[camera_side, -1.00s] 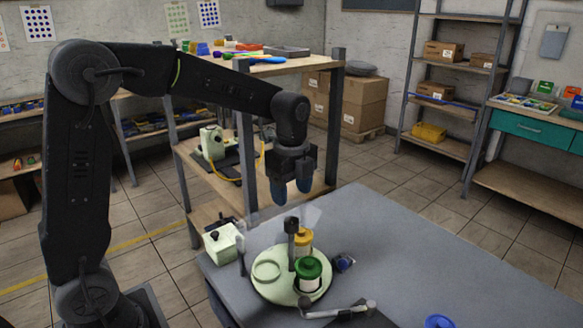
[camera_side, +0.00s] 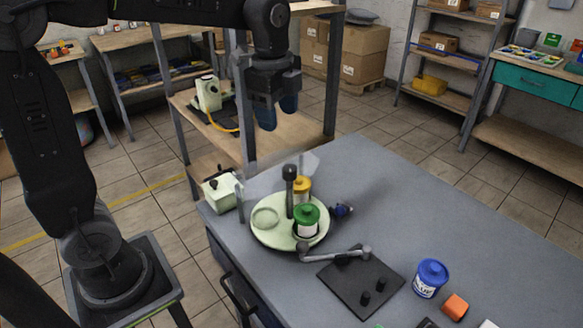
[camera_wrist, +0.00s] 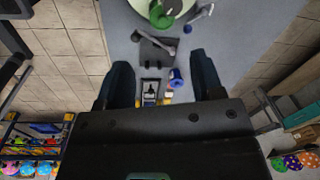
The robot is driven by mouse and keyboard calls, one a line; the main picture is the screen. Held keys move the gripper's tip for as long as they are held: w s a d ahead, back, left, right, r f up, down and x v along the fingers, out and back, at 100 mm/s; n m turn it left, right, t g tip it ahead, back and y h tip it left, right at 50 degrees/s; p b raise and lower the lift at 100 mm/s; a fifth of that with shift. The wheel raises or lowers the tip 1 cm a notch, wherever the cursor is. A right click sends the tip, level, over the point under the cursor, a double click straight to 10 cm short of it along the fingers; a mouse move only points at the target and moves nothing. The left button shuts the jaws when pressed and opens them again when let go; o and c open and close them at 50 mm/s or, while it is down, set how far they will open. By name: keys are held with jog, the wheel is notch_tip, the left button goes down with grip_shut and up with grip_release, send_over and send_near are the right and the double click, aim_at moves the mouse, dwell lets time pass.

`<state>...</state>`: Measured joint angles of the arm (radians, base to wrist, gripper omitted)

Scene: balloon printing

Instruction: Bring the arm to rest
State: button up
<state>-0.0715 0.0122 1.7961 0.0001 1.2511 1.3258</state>
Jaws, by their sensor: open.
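My gripper (camera_side: 277,115) is open and empty. In the side view it hangs from my arm above and behind the round cream turntable, with its dark blue fingers pointing down. In the wrist view the two fingers (camera_wrist: 162,80) stand wide apart, with nothing between them but the distant table below. The gripper touches nothing that I can see.
The grey table (camera_side: 440,220) bears the cream turntable (camera_side: 262,235) with a green-lidded jar (camera_side: 306,222) and a yellow jar (camera_side: 303,188). A black plate (camera_side: 360,285), blue jar (camera_side: 431,278) and orange block (camera_side: 455,306) lie nearer. Shelving (camera_side: 300,140) stands behind the gripper.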

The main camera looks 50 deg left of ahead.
jog(key=s+d+f+n+t, duration=0.1)
jog(key=s+n+t, duration=0.1)
jog(key=s+n, duration=0.5)
jog(key=s+d+f+n+t, duration=0.1)
jog(key=s+n+t, duration=0.1)
jog(key=s+n, duration=0.5)
jog(key=shift+s+d+f+t, duration=0.3)
jog(key=shift+s+d+f, duration=0.1)
jog(key=shift+s, duration=0.8)
